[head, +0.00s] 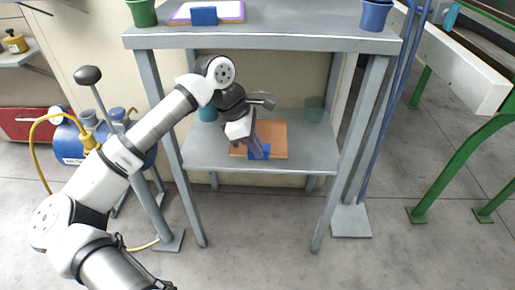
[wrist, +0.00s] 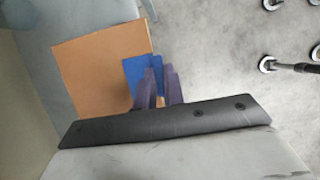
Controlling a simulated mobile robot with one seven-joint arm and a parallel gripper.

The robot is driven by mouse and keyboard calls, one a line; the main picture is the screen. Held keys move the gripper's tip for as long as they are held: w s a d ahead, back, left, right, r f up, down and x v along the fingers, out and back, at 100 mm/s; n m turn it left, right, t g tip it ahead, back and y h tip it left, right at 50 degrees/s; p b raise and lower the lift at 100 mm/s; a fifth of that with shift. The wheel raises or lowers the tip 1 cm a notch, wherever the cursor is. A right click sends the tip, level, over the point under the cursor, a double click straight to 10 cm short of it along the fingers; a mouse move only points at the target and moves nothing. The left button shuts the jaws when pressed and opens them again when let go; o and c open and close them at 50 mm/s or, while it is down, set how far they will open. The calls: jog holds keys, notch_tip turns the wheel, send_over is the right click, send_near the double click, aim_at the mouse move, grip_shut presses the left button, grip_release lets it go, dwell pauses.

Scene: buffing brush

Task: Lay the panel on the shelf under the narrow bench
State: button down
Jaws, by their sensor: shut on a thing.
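The panel (head: 272,135) is a flat orange-brown board with a blue block (head: 259,152) at its near edge. In the head view it lies level over the shelf (head: 205,155) under the narrow bench (head: 290,38). I cannot tell whether it touches the shelf or hangs just above it. My gripper (head: 256,150) reaches in between the bench top and the shelf and is shut on the panel's blue block. In the wrist view, the panel (wrist: 95,65) and blue block (wrist: 131,75) show beyond my purple fingers (wrist: 160,85), which partly hide the block.
A teal cup (head: 208,112) and a greenish cup (head: 314,110) stand on the shelf either side of the panel. A purple-edged board (head: 228,10), green pot (head: 143,12) and blue pot (head: 375,14) stand on the bench top. Bench legs (head: 352,130) flank the opening.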

aim_at(263, 140)
jog(key=w, duration=0.6)
jog(key=shift+w+f+b, duration=0.1)
jog(key=shift+f+b, duration=0.35)
jog(key=shift+f, duration=0.25)
jog(key=shift+w+f+b, duration=0.15)
jog(key=shift+f+b, duration=0.7)
jog(key=shift+f, duration=2)
jog(key=shift+f, duration=0.25)
jog(key=c, duration=1.5)
grip_release()
jog(key=shift+r, duration=0.1)
jog(key=shift+r, duration=0.1)
